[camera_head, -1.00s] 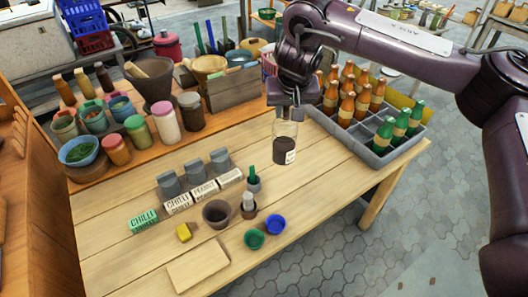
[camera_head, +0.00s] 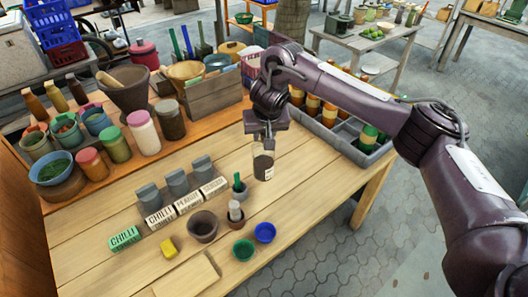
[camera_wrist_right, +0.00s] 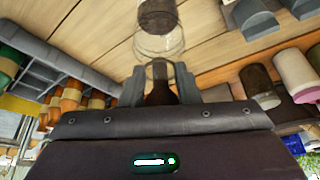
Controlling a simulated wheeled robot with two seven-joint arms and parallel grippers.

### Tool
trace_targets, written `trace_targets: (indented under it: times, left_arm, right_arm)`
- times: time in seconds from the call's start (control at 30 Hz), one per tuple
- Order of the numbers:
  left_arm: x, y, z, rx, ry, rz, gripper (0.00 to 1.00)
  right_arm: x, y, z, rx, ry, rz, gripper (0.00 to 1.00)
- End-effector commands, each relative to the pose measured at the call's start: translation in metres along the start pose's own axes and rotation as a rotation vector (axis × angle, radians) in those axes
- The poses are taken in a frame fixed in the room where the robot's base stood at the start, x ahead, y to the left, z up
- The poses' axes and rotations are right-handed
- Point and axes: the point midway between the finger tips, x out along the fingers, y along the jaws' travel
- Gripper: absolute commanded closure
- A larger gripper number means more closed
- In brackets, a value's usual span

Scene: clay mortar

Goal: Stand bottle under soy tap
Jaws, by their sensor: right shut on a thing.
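A clear bottle (camera_head: 263,166) with dark contents and a pale label hangs roughly upright from my right gripper (camera_head: 265,141). It is over the wooden table (camera_head: 308,170), right of the grey blocks; I cannot tell whether its base touches the wood. In the right wrist view, the two fingers of the gripper (camera_wrist_right: 160,88) are closed around the neck of the bottle (camera_wrist_right: 158,42). Three grey blocks (camera_head: 177,183) stand behind labels reading CHILLI and PEANUT, with a third label hard to read. I cannot make out a soy tap. My left gripper is out of view.
A grey crate (camera_head: 357,150) of bottles stands behind and right of the held bottle. A raised shelf of jars is at left.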

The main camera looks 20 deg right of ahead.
Motion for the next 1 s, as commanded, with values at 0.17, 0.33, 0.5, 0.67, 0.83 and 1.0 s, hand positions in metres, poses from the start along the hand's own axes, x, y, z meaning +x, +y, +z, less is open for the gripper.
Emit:
trace_targets:
  times: [0.17,0.33,0.5,0.67,0.83,1.0]
  left_arm:
    - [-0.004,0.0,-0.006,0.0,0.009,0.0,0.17]
    - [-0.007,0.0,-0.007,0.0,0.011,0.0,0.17]
    - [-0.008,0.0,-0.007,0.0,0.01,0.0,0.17]
    - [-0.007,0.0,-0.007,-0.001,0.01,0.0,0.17]
    - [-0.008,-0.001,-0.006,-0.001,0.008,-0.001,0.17]
    - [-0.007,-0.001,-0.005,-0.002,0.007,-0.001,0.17]
  right_arm:
    - [0.012,0.001,0.005,-0.002,0.0,0.001,1.0]
    - [0.035,0.0,0.015,-0.001,0.0,0.001,1.0]
    - [0.044,0.0,0.018,-0.001,0.002,0.0,1.0]
    - [0.044,0.0,0.018,-0.001,0.003,-0.001,1.0]
    - [0.048,0.0,0.02,0.0,0.0,0.0,0.7]
    - [0.047,0.0,0.02,-0.001,0.001,0.0,0.49]
